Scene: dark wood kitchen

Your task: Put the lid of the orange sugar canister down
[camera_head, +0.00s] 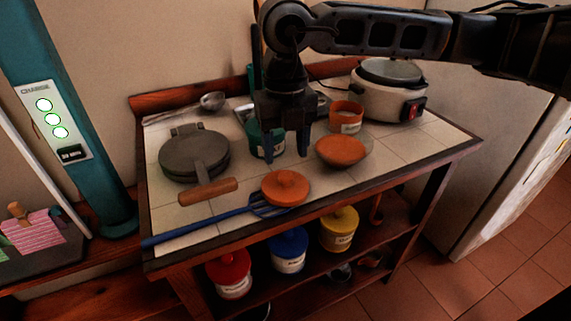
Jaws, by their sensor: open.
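The orange lid (286,187) with a small knob lies near the front edge of the tiled table top, against or partly over the head of a blue utensil (215,221). I cannot tell whether it rests on the utensil. The orange canister (346,116) stands uncovered at the back, with a pale label on its front. My gripper (286,152) points down, open and empty, above and behind the lid and apart from it. It hides part of a green canister (268,143).
An orange bowl (342,152) sits right of my gripper. A rice cooker (390,92) stands at the back right. A grey round pan (194,153) with a wooden handle lies left. Red, blue and yellow canisters stand on the shelf below. Bare tiles show at front right.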

